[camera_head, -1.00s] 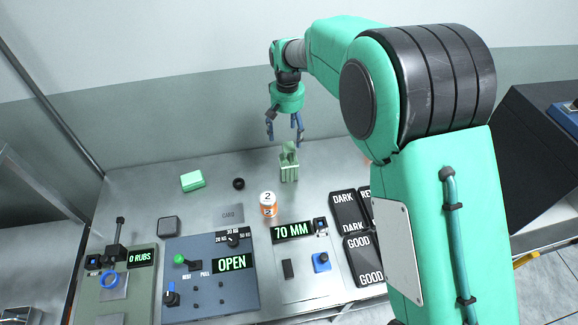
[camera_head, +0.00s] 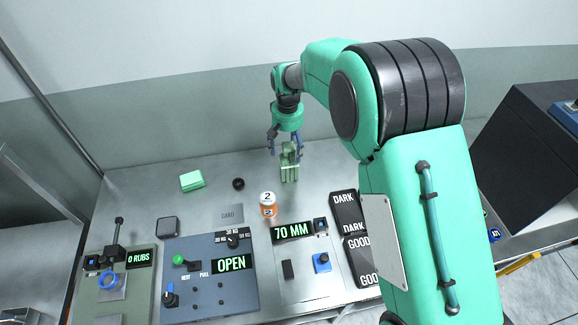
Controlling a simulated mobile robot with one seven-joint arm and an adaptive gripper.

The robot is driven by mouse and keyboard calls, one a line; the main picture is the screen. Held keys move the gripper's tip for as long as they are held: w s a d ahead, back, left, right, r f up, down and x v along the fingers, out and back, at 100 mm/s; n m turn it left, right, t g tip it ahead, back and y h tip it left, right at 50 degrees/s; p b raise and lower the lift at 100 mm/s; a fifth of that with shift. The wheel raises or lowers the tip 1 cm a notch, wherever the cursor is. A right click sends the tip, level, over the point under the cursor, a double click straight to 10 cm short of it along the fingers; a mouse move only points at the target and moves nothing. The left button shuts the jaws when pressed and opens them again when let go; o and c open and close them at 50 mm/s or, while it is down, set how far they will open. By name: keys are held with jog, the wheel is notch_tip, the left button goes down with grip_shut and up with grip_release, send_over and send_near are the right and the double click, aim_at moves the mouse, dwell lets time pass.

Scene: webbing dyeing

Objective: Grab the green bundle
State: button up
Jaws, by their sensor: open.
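The green bundle (camera_head: 289,164) stands upright on the metal table, near its back edge and right of the middle. It is pale green, with a looped top and slatted lower part. My gripper (camera_head: 285,152) points down at its top, with one blue finger on the left and one on the right. The fingers are open, and the bundle's top shows between them. I cannot tell whether either finger touches it.
An orange jar marked 2 (camera_head: 268,205) stands in front of the bundle. A green block (camera_head: 192,181) and a small black ring (camera_head: 239,184) lie to the left. Control panels (camera_head: 209,273) fill the front. Dark bins marked DARK and GOOD (camera_head: 349,213) stand at right.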

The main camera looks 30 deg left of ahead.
aim_at(289, 157)
jog(key=shift+w+f+b, duration=0.15)
jog(key=shift+f+b, duration=0.2)
jog(key=shift+f, duration=2.2)
jog(key=shift+c, duration=0.2)
jog(key=c, duration=1.4)
jog(key=shift+r, duration=0.15)
jog(key=shift+c, duration=0.2)
jog(key=shift+r, duration=0.55)
jog(key=shift+s+d+r+p, duration=0.15)
jog(key=shift+d+r, duration=0.05)
jog(key=shift+r, duration=0.4)
jog(key=shift+s+d+r+p, duration=0.15)
jog(key=shift+r, duration=0.4)
jog(key=s+d+r, duration=0.1)
jog(key=s+d, duration=0.9)
jog(key=d, duration=0.1)
jog(key=shift+s+r+p, duration=0.15)
jog(key=shift+s+p, duration=0.05)
jog(key=shift+p, duration=0.2)
